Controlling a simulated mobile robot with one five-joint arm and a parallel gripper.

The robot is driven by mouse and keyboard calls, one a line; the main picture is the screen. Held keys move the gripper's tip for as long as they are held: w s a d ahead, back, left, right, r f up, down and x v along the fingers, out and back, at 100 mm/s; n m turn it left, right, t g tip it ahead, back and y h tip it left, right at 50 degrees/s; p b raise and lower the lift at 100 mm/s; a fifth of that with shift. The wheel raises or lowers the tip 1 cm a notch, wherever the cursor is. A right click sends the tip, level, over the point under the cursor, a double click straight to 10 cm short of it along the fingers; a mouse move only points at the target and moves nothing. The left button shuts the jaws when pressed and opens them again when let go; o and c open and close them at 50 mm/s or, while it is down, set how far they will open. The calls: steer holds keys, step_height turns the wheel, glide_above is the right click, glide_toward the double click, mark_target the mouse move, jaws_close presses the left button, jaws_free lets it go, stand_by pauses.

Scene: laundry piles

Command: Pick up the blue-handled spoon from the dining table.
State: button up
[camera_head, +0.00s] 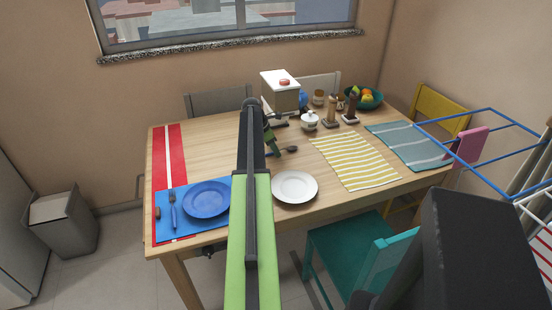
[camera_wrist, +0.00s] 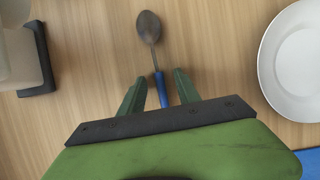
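The blue-handled spoon (camera_wrist: 158,68) lies on the bare wood of the dining table (camera_wrist: 90,80), its dark metal bowl pointing away from my gripper. Its blue handle lies between the two green fingers of my gripper (camera_wrist: 160,90), which are apart and not pressed on it. In the head view the spoon bowl (camera_head: 291,149) shows just right of my gripper (camera_head: 272,146), and the handle is hidden. I cannot tell how high the fingers are above the table.
A white plate (camera_head: 295,187) sits close by, right of the spoon in the wrist view. A white dispenser (camera_head: 281,92) stands behind the gripper. Salt and pepper mills, a white pot (camera_head: 309,121) and a fruit bowl (camera_head: 364,99) are at the back right. A blue plate (camera_head: 206,199) is front left.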

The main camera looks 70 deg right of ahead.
stand_by(0.3)
jaws_close()
stand_by(0.4)
steer(key=shift+r+p, duration=0.5)
steer(key=shift+r, duration=0.05)
step_height(320, 180, up, 4)
steer(key=p, duration=0.4)
steer(key=s+d+r+p, duration=0.2)
steer(key=s+r+p, duration=0.4)
steer(key=s, duration=0.5)
steer(key=shift+s+d, duration=0.2)
steer(key=shift+d, duration=0.15)
